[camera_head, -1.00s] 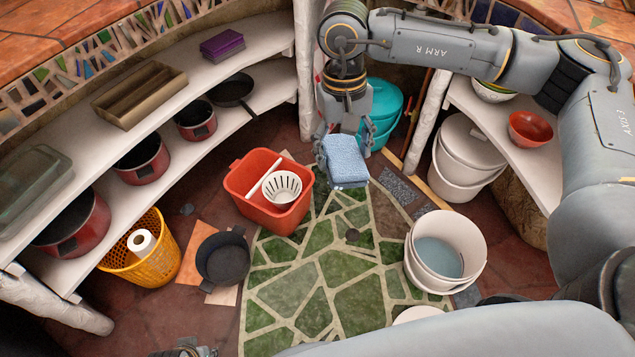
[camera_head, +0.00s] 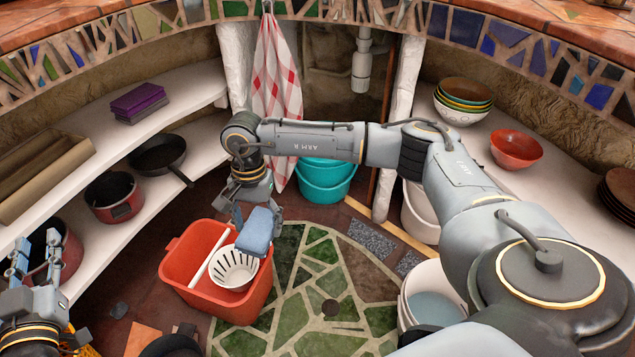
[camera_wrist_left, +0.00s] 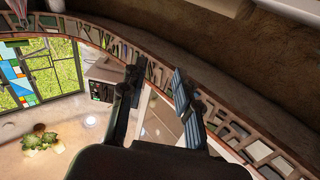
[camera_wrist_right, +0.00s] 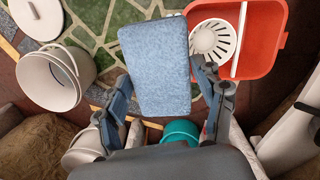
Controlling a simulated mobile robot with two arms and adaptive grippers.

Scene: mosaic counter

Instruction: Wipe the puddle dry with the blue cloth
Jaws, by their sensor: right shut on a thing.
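The blue cloth (camera_head: 258,231) is a folded, sponge-like pad. It hangs in my right gripper (camera_head: 252,212), over the right side of the red bucket (camera_head: 186,285) and its white strainer basket (camera_head: 233,269). In the right wrist view the cloth (camera_wrist_right: 155,66) sits between the two fingers of my right gripper (camera_wrist_right: 162,92), with the red bucket (camera_wrist_right: 265,48) beside it. My left gripper (camera_head: 36,258) is open and empty in front of the left shelf; its fingers (camera_wrist_left: 156,85) are apart in the left wrist view. I cannot make out a puddle on the green mosaic floor (camera_head: 318,305).
A white bucket with bluish liquid (camera_head: 433,300) stands right of the mosaic, partly behind my right arm. Teal tubs (camera_head: 325,180) stand at the back. Shelves with red pots (camera_head: 113,197), a black pan (camera_head: 158,154) and bowls (camera_head: 515,149) line both sides.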

